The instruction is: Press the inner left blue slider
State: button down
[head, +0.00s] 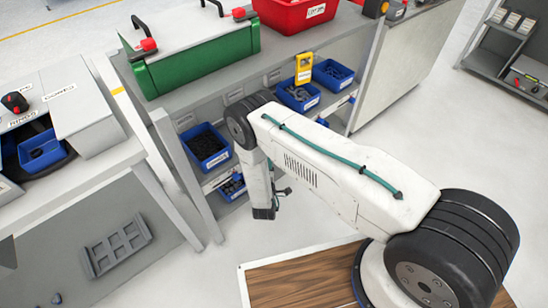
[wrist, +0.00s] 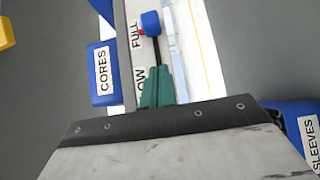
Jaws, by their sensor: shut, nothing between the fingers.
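In the wrist view a blue slider knob (wrist: 151,22) sits at the top of a dark slot in a white strip. A "FULL" label stands beside it and a partly covered label, ending in "OW", lower down. A small red mark shows at the knob's left edge. My gripper (wrist: 157,72) shows as two teal fingers, shut together and empty. Its tips lie over the lower part of the slot, below the knob in the picture and apart from it. I cannot tell their height above the strip. In the head view my arm hides the fingers, and I cannot make out this slider.
Blue bins labelled "CORES" (wrist: 104,72) and "SLEEVES" (wrist: 303,130) flank the strip. In the head view, blue bins (head: 208,150) stand on shelves under the grey bench, close to my arm. A green case (head: 205,62) and a red crate (head: 290,12) stand on top.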

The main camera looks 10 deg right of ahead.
jog(key=v, duration=0.8)
